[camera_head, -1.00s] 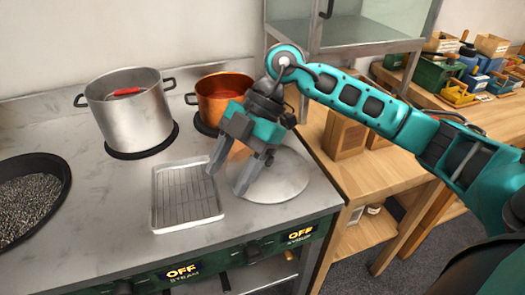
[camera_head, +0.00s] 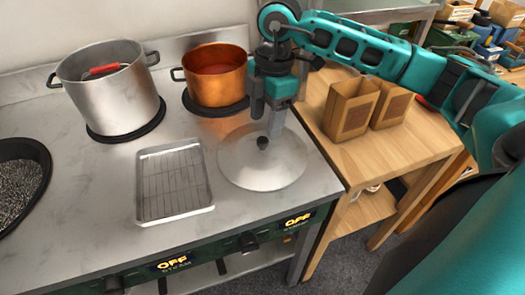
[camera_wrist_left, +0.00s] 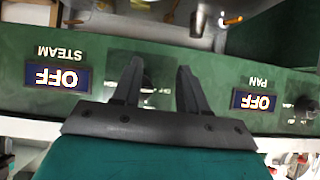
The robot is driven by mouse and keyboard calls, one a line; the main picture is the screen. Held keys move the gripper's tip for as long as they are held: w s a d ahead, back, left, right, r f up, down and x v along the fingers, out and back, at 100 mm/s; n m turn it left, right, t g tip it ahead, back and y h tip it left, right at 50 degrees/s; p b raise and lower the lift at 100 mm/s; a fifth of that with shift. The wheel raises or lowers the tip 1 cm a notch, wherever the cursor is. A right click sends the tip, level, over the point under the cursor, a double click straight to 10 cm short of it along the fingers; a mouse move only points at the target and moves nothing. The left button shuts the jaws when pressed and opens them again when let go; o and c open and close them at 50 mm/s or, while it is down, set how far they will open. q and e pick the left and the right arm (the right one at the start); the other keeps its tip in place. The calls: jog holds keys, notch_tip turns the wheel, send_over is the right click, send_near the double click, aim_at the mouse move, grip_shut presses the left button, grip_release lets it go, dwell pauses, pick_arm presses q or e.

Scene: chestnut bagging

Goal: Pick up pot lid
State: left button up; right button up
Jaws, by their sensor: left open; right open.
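The pot lid (camera_head: 250,172) is a round, shiny metal disc with a dark knob (camera_head: 262,143). It lies flat on the steel counter at the right, in the head view. My right gripper (camera_head: 267,124) points down over the back part of the lid, just behind the knob in the picture. It is open and empty; whether its fingertips touch the lid I cannot tell. My left gripper (camera_wrist_left: 159,72) shows only in the left wrist view, open and empty, in front of the green control panel (camera_wrist_left: 210,75).
A steel pot (camera_head: 110,100) and a copper pot (camera_head: 215,85) stand on burners behind. A wire-rack tray (camera_head: 172,208) lies left of the lid, a dark pan (camera_head: 42,160) at far left. Paper bags (camera_head: 349,112) stand on the wooden table (camera_head: 350,155) at right.

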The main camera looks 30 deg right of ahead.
aim_at(263, 139)
jog(key=shift+w+a+f, duration=0.1)
jog(key=shift+a+f, duration=0.05)
jog(key=shift+f, duration=1.25)
jog(key=shift+w+a+f, duration=0.1)
jog(key=shift+f, duration=1.25)
jog(key=shift+c, duration=0.4)
grip_shut()
